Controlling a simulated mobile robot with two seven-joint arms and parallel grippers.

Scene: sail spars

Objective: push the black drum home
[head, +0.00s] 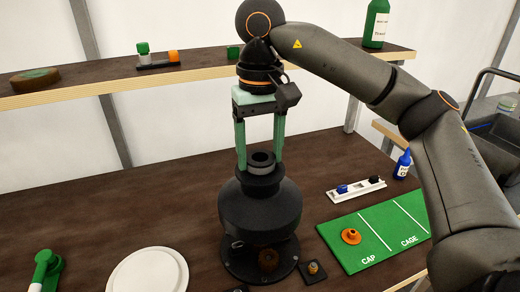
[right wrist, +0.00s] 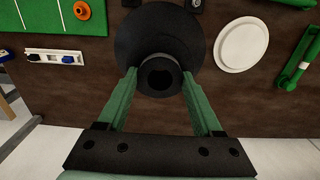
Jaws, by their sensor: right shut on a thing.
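The black drum (head: 260,212) is a wide, waisted body with a narrow neck and a hollow top. It stands upright over a round black base plate (head: 240,268). I cannot tell whether there is a gap between drum and plate. My right gripper (head: 260,160) points down from above, its green fingers on either side of the neck, shut on it. In the right wrist view the drum (right wrist: 135,40) shows from above, with the gripper's fingertips (right wrist: 160,85) flanking its neck and open top. My left gripper is not in view.
A green CAP/CAGE mat (head: 372,236) with an orange ring (head: 351,236) lies right. A white disc (head: 148,272) lies left. A shelf (head: 110,82) runs behind.

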